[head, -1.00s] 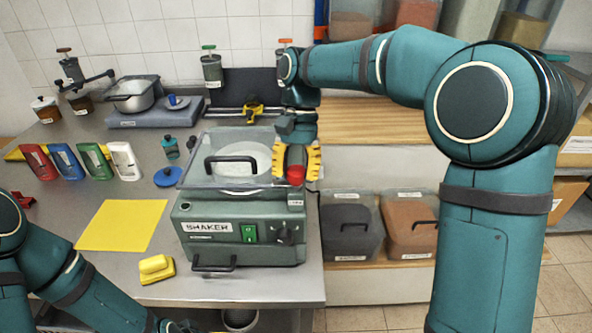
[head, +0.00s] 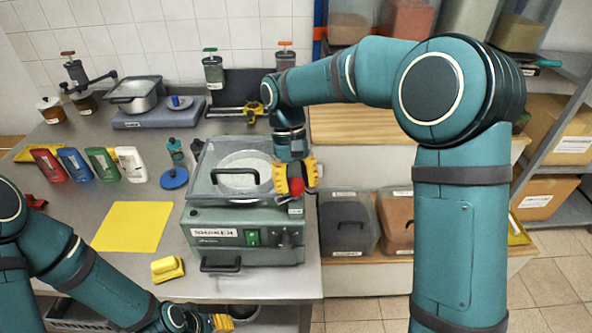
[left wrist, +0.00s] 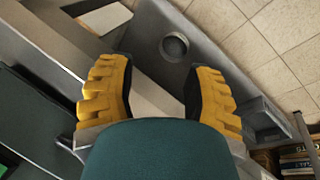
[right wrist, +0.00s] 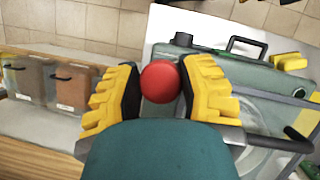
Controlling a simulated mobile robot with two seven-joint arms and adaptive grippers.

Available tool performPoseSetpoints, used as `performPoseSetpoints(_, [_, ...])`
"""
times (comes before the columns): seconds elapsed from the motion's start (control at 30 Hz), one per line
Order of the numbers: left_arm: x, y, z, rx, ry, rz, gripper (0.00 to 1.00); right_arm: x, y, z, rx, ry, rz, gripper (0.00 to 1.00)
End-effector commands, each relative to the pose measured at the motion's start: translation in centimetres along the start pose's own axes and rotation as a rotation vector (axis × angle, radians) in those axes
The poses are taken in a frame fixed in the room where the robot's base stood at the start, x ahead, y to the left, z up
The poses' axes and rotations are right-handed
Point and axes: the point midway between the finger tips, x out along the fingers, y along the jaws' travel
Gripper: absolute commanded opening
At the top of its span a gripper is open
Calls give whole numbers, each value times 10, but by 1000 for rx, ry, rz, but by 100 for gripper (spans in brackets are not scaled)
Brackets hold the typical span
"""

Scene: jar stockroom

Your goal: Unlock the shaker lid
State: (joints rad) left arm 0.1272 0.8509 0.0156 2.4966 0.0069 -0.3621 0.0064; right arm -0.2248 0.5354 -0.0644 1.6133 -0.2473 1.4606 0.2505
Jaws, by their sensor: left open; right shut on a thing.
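The grey-green shaker (head: 220,254) stands on the steel bench. Its clear lid (head: 206,184), with a black handle (head: 235,176), lies over the top, and a pale round disc shows through it. A red knob (head: 297,187) is at the shaker's right front corner; in the right wrist view the knob (right wrist: 160,82) sits between my finger pads. My right gripper (head: 297,178) is shut on it. The latch parts behind the knob are mostly hidden. My left gripper (head: 222,322) is low at the bench front; it also shows open and empty in the left wrist view (left wrist: 160,95).
A yellow sheet (head: 130,226) and a yellow block (head: 167,269) lie left of the shaker. Bins (head: 347,228) fill the low shelf to the right.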

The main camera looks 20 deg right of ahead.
Motion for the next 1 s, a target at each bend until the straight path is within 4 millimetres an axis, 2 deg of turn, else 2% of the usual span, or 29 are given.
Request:
performPoseSetpoints(0.1, [-15, 6, -6, -4, 12, -1, 51, -2, 0, 2, -103, -6, 44, 5])
performPoseSetpoints(0.5, [-43, 15, -16, -10, 33, -2, 51, 0, 0, 1, -456, -6, 188, 5])
performPoseSetpoints(1.0, [-63, 22, -18, -9, 32, 4, 51, 1, 1, 0, -837, -5, 345, 5])
